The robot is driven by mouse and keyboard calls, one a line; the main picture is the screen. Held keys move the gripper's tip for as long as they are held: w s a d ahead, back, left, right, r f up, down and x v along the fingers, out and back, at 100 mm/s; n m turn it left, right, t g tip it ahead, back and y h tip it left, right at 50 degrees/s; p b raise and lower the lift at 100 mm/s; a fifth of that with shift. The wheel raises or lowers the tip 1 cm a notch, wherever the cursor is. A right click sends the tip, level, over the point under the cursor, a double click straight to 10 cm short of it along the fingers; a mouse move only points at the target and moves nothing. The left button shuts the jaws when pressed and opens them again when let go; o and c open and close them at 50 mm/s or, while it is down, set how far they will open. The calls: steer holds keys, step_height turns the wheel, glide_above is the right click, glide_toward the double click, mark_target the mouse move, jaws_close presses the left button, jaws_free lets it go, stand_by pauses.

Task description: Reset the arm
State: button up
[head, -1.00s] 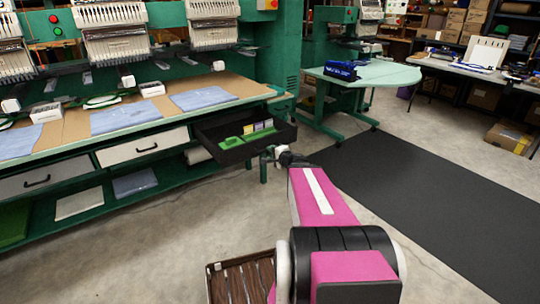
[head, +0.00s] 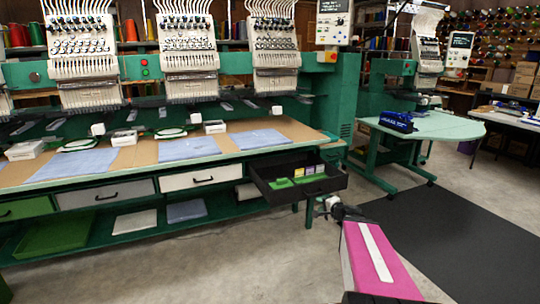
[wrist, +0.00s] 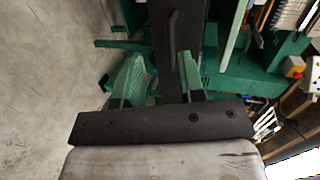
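My pink arm (head: 372,262) reaches forward. Its end, my gripper (head: 326,204), shows small in the head view, just in front of the open black drawer (head: 322,186). In the wrist view my gripper (wrist: 158,60) has its two green-padded fingers spread apart. The dark drawer front (wrist: 160,28) with its bar handle (wrist: 172,28) lies beyond and between the fingers in that picture. I see nothing held. Whether a finger touches the handle I cannot tell.
The open drawer holds green items (head: 281,183) and small boxes. The green embroidery bench (head: 120,168) with folded blue cloths (head: 193,147) runs left. A round-ended green table (head: 440,126) stands right. A dark mat (head: 440,225) covers open floor.

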steer(key=s+a+f+n+g+h, duration=0.1)
steer(key=s+a+f+n+g, duration=0.85)
steer(key=s+a, duration=0.2)
steer(key=s+n+g+h, duration=0.1)
steer(key=s+d+n+g+h, duration=0.1)
steer(key=s+h, duration=0.1)
steer(key=s+n+g+h, duration=0.1)
steer(key=g+h, duration=0.1)
steer(key=shift+s+d+f, duration=0.3)
steer(key=shift+s+d, duration=0.05)
steer(key=shift+d, duration=0.05)
